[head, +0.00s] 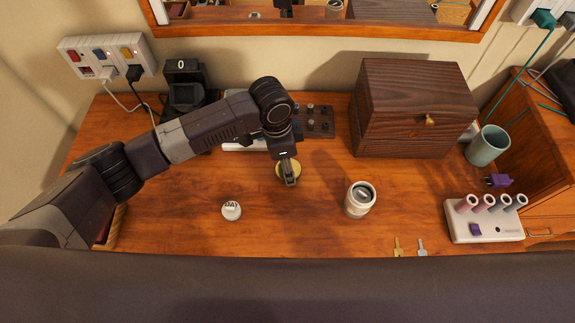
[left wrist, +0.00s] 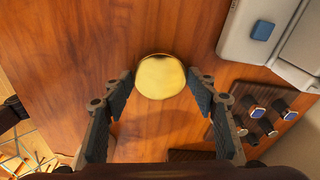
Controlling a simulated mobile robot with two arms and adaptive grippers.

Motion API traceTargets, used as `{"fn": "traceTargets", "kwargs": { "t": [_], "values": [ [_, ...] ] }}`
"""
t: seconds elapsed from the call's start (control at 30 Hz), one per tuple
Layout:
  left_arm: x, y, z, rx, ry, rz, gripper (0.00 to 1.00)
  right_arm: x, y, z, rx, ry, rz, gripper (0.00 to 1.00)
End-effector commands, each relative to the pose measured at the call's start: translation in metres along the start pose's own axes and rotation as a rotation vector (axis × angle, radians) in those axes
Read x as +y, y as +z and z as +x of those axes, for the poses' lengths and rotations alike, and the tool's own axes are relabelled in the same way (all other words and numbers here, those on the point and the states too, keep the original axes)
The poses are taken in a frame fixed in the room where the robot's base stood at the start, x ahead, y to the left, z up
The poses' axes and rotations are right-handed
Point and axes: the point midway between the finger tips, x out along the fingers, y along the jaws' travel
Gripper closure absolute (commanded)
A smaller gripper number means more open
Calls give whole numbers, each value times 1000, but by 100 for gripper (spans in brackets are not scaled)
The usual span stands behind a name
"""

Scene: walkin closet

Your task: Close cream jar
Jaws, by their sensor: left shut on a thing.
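A round gold lid (left wrist: 161,76) is between the fingertips of my left gripper (left wrist: 160,80), which is shut on it. The lid also shows in the head view (head: 281,171), partly hidden by my left gripper (head: 290,178). It seems held above the wooden desk. A white jar (head: 360,202) stands upright to the right of my left gripper, apart from it. Its round top looks grey, with a pale rim. A small white round item (head: 231,211) with dark marks sits to the left. My right gripper is not in view.
A dark wooden box (head: 414,110) stands behind the jar. A green cup (head: 487,146) and a white holder with several tubes (head: 484,230) are on the right. Two keys (head: 398,247) lie at the front edge. A watch tray (head: 318,122) lies behind the gripper. Desk between gripper and jar is clear.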

Motion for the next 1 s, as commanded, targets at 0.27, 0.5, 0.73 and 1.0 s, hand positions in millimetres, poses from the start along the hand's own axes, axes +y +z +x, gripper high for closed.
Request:
{"fn": "traceTargets", "kwargs": {
  "t": [0.27, 0.5, 0.73, 1.0],
  "values": [
    [-2, -6, -39, 4, -4, 2, 64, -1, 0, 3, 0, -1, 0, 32],
    [-2, -14, -107, 4, -6, 2, 64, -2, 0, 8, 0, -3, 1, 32],
    [-1, -21, -163, 3, -3, 2, 64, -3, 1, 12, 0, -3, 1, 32],
    [0, -24, -193, 0, -1, 0, 64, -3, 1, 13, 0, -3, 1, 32]
  ]
}}
